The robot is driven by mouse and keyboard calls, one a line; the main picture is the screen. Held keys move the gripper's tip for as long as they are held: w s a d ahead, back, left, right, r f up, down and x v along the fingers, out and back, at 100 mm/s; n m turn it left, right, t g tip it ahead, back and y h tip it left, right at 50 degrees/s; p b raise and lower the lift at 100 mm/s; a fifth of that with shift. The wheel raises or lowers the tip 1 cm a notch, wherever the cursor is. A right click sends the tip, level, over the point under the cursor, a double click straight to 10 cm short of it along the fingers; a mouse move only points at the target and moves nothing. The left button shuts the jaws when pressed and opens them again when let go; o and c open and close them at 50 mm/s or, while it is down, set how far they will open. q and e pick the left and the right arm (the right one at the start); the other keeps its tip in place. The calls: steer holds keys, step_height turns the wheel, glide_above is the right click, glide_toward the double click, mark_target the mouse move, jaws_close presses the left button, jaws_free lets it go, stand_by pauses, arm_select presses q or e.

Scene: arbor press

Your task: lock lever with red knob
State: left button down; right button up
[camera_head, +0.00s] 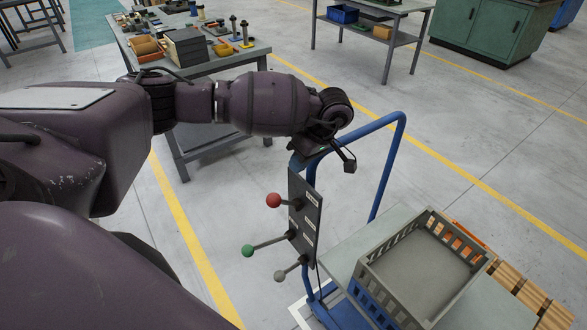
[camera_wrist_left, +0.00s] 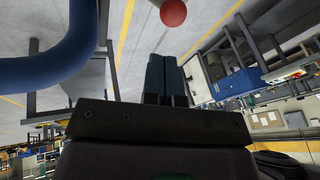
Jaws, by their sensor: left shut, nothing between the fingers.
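A dark upright panel (camera_head: 305,222) carries several levers on its left face. The lever with the red knob (camera_head: 273,200) is the top one and sticks out to the left. In the left wrist view the red knob (camera_wrist_left: 173,12) shows at the top edge, beyond the fingertips and apart from them. My left gripper (camera_head: 300,163) is above the panel, mostly hidden by my wrist. In the left wrist view its two dark fingers (camera_wrist_left: 165,78) are together with nothing between them. My right gripper is not in view.
Below the red knob are a green knob (camera_head: 247,250) and a grey knob (camera_head: 280,275). A blue cart handle (camera_head: 398,140) rises close to my wrist. A grey crate (camera_head: 372,270) sits on the cart. A workbench (camera_head: 230,66) stands behind my arm. Left of the knobs is open floor.

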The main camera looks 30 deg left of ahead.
arm_select(q)
glide_above(284, 202)
steer(key=f, duration=0.7)
steer(key=shift+w+a+f+p, duration=0.2)
steer(key=shift+w+f+p, duration=0.15)
steer(key=shift+f, duration=0.05)
